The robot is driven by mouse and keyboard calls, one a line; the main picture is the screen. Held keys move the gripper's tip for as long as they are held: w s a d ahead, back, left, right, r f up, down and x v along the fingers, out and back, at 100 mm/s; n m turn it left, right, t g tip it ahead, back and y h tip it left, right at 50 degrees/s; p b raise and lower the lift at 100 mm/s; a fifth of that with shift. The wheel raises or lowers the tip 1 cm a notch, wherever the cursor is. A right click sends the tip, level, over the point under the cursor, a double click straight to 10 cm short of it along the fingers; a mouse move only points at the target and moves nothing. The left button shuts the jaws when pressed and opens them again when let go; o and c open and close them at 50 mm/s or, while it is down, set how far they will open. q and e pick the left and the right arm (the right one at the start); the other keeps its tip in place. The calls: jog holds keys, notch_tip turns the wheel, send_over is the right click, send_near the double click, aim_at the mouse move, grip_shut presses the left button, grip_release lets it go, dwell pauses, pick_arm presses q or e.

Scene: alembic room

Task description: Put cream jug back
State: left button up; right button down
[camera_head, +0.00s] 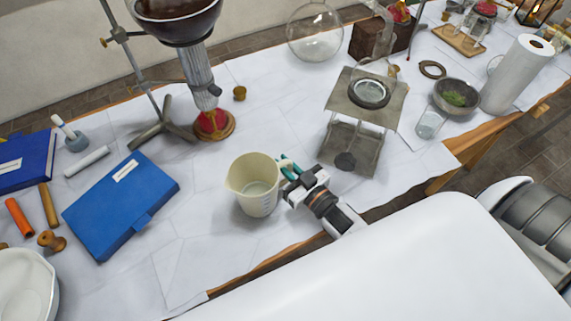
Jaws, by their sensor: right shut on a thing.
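The cream jug (253,186) is a pale cream measuring jug with faint marks on its side. It stands upright on or just above the white table cover; I cannot tell which. My right gripper (292,170) comes from the lower right and is shut on the jug's handle side. Its green fingertips hide most of the handle. The jug looks empty inside. My left gripper is not in view.
A blue book (121,205) lies left of the jug. A metal stand (352,145) with a glass vessel is to the right. A clamp stand with a dark bowl (176,20) rises behind. A paper towel roll (517,75) stands far right.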

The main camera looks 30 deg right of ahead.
jog(key=shift+f, duration=0.1)
jog(key=c, duration=1.4)
grip_release()
jog(key=shift+c, duration=0.2)
jog(key=shift+s, duration=0.1)
jog(key=b+v, duration=0.1)
jog(key=v, duration=0.9)
jog(key=shift+s+d+b, duration=0.1)
jog(key=shift+s+b, duration=0.15)
jog(key=shift+b, duration=0.05)
jog(key=shift+s+d, duration=0.15)
jog(key=shift+s, duration=0.45)
